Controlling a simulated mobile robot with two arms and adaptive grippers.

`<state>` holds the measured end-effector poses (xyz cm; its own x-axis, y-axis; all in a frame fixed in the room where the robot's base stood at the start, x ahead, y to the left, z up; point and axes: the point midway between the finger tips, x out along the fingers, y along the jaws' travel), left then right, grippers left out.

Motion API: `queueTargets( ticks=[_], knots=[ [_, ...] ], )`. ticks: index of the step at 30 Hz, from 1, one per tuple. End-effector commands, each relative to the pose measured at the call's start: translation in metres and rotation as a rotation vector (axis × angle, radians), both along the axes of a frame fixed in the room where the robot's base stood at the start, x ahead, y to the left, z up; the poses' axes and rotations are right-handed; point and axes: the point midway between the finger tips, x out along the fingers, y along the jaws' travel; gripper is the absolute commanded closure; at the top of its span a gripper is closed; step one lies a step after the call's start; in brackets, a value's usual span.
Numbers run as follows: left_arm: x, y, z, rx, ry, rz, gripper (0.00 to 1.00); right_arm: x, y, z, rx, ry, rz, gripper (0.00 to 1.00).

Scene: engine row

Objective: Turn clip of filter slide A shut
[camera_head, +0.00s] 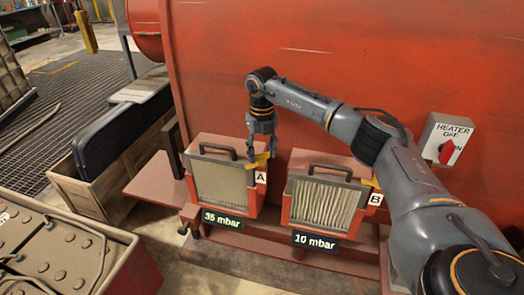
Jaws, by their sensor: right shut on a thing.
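Filter slide A (222,184) is a red box with a beige filter face and a dark handle on top. It sits in the red frame with the "A" label (261,177) at its right edge and a "35 mbar" display below. My right gripper (262,149) reaches down from above and is shut on the yellow clip (257,161) at the upper right of slide A. The fingers partly cover the clip, so its exact angle is hard to tell. My left gripper is not in view.
Filter slide B (325,203), with a pleated filter and a "10 mbar" display (315,241), stands to the right. My right arm passes above it. A heater switch box (444,138) is on the red wall. A wooden crate (85,192) and a battery box (60,258) stand left.

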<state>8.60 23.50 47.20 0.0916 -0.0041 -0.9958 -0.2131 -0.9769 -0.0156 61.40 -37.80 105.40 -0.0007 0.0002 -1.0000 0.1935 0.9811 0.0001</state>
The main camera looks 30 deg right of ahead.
Motion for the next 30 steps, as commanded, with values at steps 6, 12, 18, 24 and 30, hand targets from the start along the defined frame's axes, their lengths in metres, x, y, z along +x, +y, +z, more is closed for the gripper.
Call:
queueTargets(
  ticks=[6,12,18,24,30],
  knots=[
    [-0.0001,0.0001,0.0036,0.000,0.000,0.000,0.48,0.0006,0.0000,0.0016,0.000,-0.002,-0.204,0.83],
    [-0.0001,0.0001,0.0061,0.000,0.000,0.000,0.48,0.0006,-0.0002,0.0014,0.000,-0.003,-0.381,0.83],
    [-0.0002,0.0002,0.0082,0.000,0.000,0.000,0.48,0.0007,-0.0004,0.0015,0.000,-0.003,-0.525,0.83],
    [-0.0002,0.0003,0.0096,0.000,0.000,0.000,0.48,0.0008,-0.0004,0.0016,0.000,-0.004,-0.623,0.83],
    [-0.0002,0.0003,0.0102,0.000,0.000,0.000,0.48,0.0010,-0.0005,0.0016,0.001,-0.004,-0.672,0.83]
  ],
)
